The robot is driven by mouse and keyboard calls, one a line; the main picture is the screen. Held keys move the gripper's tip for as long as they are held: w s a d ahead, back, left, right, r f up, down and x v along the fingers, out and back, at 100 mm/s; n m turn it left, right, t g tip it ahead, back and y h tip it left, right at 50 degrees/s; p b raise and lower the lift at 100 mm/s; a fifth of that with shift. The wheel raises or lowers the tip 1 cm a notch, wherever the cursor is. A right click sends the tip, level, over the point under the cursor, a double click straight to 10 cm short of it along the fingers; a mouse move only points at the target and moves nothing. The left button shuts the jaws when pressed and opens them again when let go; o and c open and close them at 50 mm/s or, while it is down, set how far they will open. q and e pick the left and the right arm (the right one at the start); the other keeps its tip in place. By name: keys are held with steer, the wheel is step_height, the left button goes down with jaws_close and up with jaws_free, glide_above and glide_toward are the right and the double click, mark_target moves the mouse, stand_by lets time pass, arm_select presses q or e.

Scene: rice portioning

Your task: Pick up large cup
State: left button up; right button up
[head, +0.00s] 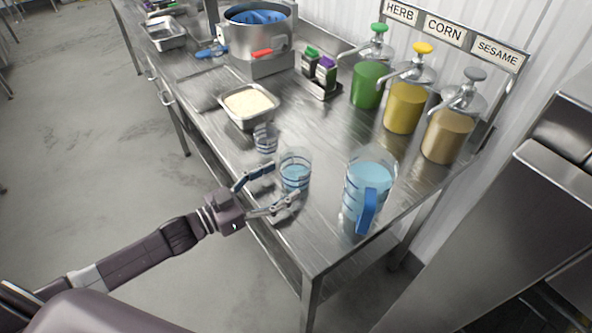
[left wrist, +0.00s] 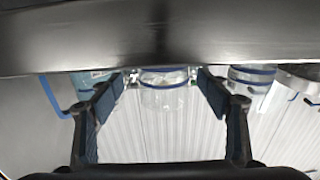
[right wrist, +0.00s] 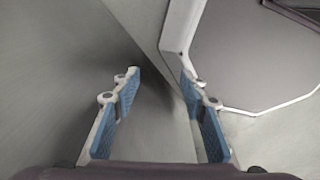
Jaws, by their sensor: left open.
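The large cup (head: 295,172) is clear with blue bands and stands upright near the table's front edge. My left gripper (head: 284,181) is open, its fingers pointing at the large cup from the front. In the left wrist view the large cup (left wrist: 163,98) shows between the two spread fingers; I cannot tell if they touch it. A smaller banded cup (head: 265,140) stands behind it and shows at the right of the left wrist view (left wrist: 252,78). My right gripper (right wrist: 160,74) is open and empty in the right wrist view, and is out of the head view.
A pitcher (head: 357,187) with a blue handle and blue contents stands right of the large cup. A metal pan (head: 236,119) of rice lies farther back. Pump jars of herb (head: 368,86), corn (head: 405,108) and sesame (head: 447,137) line the wall side. The front corner is clear.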

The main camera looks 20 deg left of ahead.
mark_target(292, 173)
arm_select(q)
steer(key=p+x, duration=0.1)
steer(key=x, duration=0.3)
steer(key=shift+w+r, duration=0.1)
steer(key=shift+w, duration=0.25)
steer(key=shift+w+d+p, duration=0.3)
steer(key=shift+w+d, duration=0.05)
steer(key=shift+w, duration=0.05)
steer(key=shift+c, duration=0.3)
steer(key=c, duration=1.3)
